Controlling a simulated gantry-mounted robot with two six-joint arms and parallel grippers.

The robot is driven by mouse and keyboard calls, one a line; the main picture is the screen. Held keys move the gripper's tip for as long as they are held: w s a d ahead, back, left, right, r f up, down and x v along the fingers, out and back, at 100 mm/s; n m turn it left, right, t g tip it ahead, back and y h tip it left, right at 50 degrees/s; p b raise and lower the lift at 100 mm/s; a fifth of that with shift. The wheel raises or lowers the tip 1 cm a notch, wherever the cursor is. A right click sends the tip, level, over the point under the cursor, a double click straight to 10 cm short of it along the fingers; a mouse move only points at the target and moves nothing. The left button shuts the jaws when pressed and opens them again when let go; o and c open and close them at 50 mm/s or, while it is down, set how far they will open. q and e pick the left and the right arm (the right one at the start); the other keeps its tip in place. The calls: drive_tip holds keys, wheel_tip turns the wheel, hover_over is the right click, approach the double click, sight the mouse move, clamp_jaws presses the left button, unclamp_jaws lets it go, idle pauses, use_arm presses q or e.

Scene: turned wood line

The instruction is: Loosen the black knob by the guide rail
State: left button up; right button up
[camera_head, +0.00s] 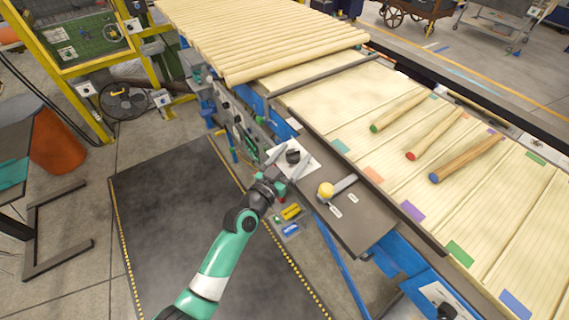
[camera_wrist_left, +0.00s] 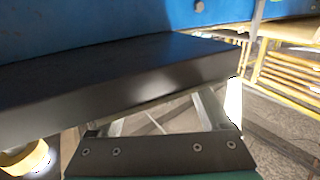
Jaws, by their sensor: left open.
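The black knob (camera_head: 293,156) sits on a pale plate at the side edge of the line. My left gripper (camera_head: 289,161) is open, with its two pale fingers apart around the knob's place in the head view. I cannot tell whether they touch it. In the left wrist view the fingers (camera_wrist_left: 160,120) spread below a dark slab edge (camera_wrist_left: 130,85), and the black knob does not show. A dark guide rail (camera_head: 325,80) crosses the line further back. My right gripper is not in view.
A yellow knob (camera_head: 326,190) with a grey lever stands on the dark side shelf (camera_head: 362,225), right of my left gripper. Turned sticks with green, red and blue ends lie on the slatted belt (camera_head: 400,145). A dark floor mat (camera_head: 190,220) lies left.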

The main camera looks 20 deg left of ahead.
use_arm(q)
drive_tip(key=s+a+p, duration=0.1)
drive_tip(key=s+p, duration=0.1)
drive_tip(key=s, duration=0.9)
drive_tip(key=shift+a, duration=0.15)
